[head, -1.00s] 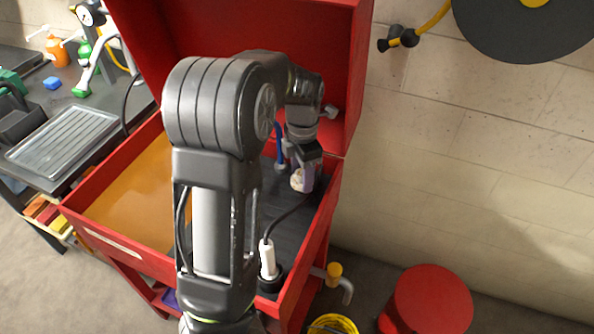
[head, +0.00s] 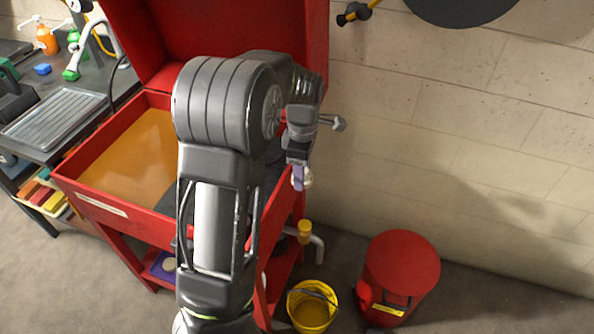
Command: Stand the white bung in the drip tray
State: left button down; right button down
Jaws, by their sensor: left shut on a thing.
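My left gripper (head: 298,180) is shut on a small, pale, rounded piece, which looks like the white bung (head: 308,179). A purple patch shows beside it at the fingertips; I cannot tell whether it belongs to the bung or the gripper. The gripper points down and holds the piece in the air near the right side of the red wash cabinet. A ribbed grey tray (head: 56,119), which looks like the drip tray, lies on the dark bench at the far left, and I see nothing standing on it. My right gripper is out of view.
The open red cabinet (head: 118,212) holds an amber surface (head: 131,160); my left arm hides much of its basin. A yellow bucket (head: 312,312) and a red bin (head: 402,262) stand on the floor at the right. Bottles (head: 46,40) stand behind the tray.

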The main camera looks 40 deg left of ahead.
pick_arm(q)
jog(key=d+f+m, duration=0.6)
jog(key=d+m, duration=0.3)
jog(key=m, duration=0.2)
jog(key=d+f+m, duration=0.7)
jog(key=d+m, duration=0.2)
jog(key=m, duration=0.2)
jog(key=shift+w+m, duration=0.3)
jog(key=shift+w, duration=0.1)
jog(key=shift+d, duration=0.15)
